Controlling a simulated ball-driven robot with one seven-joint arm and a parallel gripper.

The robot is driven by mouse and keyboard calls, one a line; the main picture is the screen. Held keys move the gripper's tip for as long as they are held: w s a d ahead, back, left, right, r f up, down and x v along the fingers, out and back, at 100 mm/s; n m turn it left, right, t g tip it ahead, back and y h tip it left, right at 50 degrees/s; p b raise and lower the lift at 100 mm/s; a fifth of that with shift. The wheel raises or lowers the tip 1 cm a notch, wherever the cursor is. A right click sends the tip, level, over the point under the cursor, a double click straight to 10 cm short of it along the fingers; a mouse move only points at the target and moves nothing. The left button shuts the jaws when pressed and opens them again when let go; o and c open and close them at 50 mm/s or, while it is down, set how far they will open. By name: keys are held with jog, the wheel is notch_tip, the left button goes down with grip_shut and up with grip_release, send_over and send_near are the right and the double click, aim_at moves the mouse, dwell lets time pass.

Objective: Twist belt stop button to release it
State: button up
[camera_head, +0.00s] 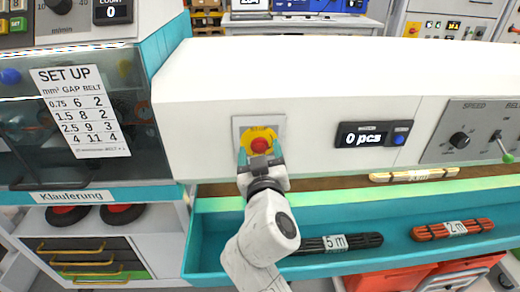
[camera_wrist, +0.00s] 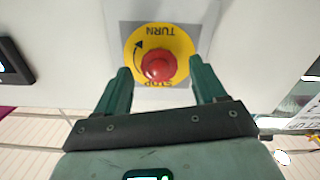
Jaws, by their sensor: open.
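The belt stop button is a red mushroom knob (camera_head: 260,143) on a yellow disc, set in a grey plate on the white machine front. In the wrist view the red knob (camera_wrist: 159,66) sits on its yellow disc, which carries the words TURN and STOP and a curved arrow. My gripper (camera_head: 261,155) is in front of the button. In the wrist view its two green fingers (camera_wrist: 157,78) stand apart, one on each side of the knob, with gaps between them and the red. Whether the fingertips touch the plate cannot be told.
A counter (camera_head: 372,134) reading 0 pcs is right of the button, with a speed and belt panel (camera_head: 475,131) farther right. Below is a teal trough (camera_head: 219,206) with cable bundles (camera_head: 452,229). A set-up chart (camera_head: 80,112) hangs at left.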

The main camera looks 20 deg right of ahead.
jog(key=shift+w+d, duration=0.15)
jog(key=shift+w, duration=0.1)
jog(key=shift+c, duration=0.4)
jog(key=c, duration=1)
